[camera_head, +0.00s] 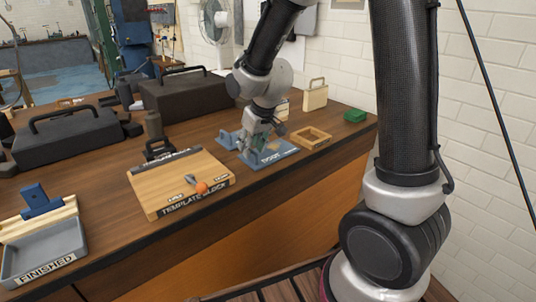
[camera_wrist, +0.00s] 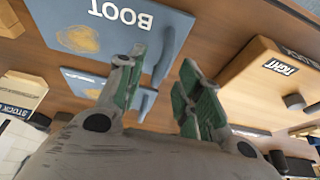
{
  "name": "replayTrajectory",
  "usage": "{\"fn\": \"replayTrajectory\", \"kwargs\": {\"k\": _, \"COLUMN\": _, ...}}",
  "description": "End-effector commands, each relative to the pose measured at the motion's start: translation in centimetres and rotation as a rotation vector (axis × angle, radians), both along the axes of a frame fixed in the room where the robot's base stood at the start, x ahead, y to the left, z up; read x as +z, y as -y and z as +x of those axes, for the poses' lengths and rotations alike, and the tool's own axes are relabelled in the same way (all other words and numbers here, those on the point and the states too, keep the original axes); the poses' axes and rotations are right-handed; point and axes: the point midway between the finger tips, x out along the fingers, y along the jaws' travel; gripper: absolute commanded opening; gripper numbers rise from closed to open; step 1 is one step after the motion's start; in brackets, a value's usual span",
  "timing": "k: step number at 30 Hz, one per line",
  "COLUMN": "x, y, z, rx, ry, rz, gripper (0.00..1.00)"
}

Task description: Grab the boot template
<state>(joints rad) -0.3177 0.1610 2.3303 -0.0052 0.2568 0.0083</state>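The boot template (camera_wrist: 105,22) is a blue-grey plate marked BOOT, upside down in the wrist view, with an upright grip (camera_wrist: 165,52) at one end. In the head view it (camera_head: 277,154) lies flat on the bench, partly behind my gripper. My gripper (camera_head: 250,147) points down over its left end. In the wrist view my gripper (camera_wrist: 163,60) has its two green-padded fingers apart, with the upright grip showing in the gap between the fingertips. I cannot tell whether either finger touches it.
A second blue plate (camera_wrist: 85,85) lies just behind the boot template. A small wooden frame (camera_head: 311,138) is to the right. A FINISHED tray (camera_head: 45,255) stands far left.

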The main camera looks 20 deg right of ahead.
Motion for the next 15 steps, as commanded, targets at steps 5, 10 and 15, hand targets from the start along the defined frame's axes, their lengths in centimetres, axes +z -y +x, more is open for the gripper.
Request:
{"fn": "replayTrajectory", "kwargs": {"k": 5, "x": -2.3, "y": -0.2, "z": 0.7, "rx": 0.000, "ry": -0.003, "rz": -0.001, "gripper": 0.36}}
{"fn": "replayTrajectory", "kwargs": {"k": 10, "x": -2.5, "y": -0.3, "z": 0.9, "rx": 0.000, "ry": 0.000, "rz": 0.000, "gripper": 0.36}}
{"fn": "replayTrajectory", "kwargs": {"k": 15, "x": -2.5, "y": -0.3, "z": 0.8, "rx": 0.000, "ry": 0.000, "rz": 0.000, "gripper": 0.23}}
